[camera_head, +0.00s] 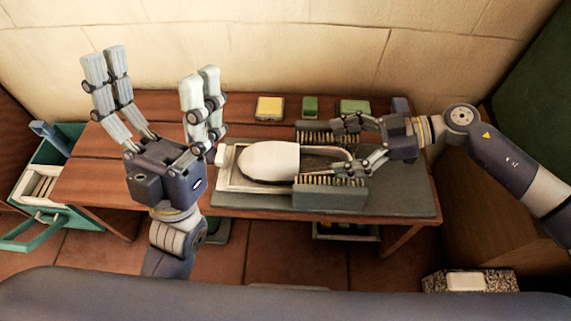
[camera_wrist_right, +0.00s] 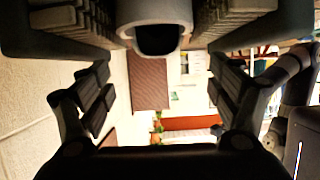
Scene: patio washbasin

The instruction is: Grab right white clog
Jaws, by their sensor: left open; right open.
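One white clog (camera_head: 268,160) lies in a pale tray between two brush blocks on the table. Its rounded toe points left and its dark opening faces right. My right gripper (camera_head: 338,147) comes in from the right and is open and empty. Its fingers reach toward the clog's open end, one on the far side and one on the near side. In the right wrist view the clog's open end (camera_wrist_right: 155,18) shows at the top, ahead of the spread fingers. My left gripper (camera_head: 160,68) is open and empty, raised at the left with fingers pointing up.
Brush blocks (camera_head: 330,193) flank the clog on its near and far sides, close to my right fingers. A yellow block (camera_head: 270,107) and green blocks (camera_head: 354,106) stand along the table's back. A teal crate (camera_head: 62,218) is at the left. The table's left part (camera_head: 100,170) is mostly clear.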

